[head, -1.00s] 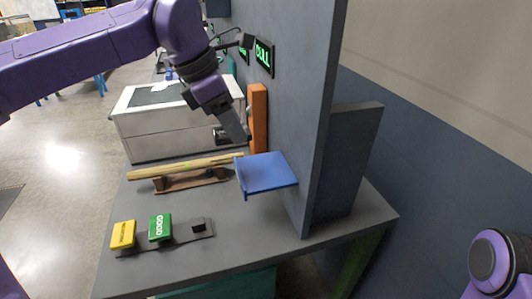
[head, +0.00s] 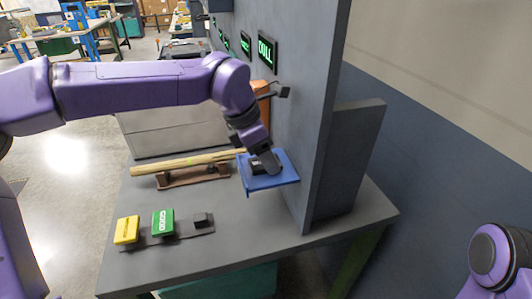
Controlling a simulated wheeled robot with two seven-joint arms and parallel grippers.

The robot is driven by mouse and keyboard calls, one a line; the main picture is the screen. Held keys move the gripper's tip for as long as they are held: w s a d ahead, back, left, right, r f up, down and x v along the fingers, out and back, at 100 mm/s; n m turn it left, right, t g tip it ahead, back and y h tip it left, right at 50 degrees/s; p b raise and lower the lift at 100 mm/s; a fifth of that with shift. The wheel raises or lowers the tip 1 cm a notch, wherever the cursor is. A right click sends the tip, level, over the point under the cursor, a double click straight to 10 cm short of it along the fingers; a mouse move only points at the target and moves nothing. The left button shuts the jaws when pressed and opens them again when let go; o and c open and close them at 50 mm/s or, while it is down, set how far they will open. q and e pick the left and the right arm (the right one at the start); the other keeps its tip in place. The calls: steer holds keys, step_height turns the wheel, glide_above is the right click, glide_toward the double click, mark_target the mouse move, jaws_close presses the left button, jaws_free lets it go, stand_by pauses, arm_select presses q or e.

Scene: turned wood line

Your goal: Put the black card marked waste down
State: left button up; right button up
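My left gripper (head: 262,168) points down at the blue shelf (head: 284,180) on the grey upright panel. A small dark piece (head: 256,169) shows at its fingertips, just over or on the shelf. It may be the black card, but no marking on it can be read. The fingers are too dark and small to tell whether they are open or shut. On the table, a dark rack (head: 184,236) holds a yellow card (head: 127,230), a green card (head: 163,222) and a small black block (head: 202,221) at its right end. My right gripper is out of view.
The grey table (head: 190,262) is mostly bare in front. A wooden rod (head: 178,164) lies on a brown cradle (head: 190,178) behind the rack. The tall grey panel (head: 312,110) bounds the shelf on the right. Green-lit signs (head: 267,50) hang on it.

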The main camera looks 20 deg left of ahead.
arm_select(q)
steer(key=shift+o, duration=1.1)
steer(key=shift+w, duration=0.1)
steer(key=shift+a+r, duration=0.1)
steer(key=shift+r, duration=0.25)
steer(key=v, duration=1.1)
steer(key=shift+r, duration=0.3)
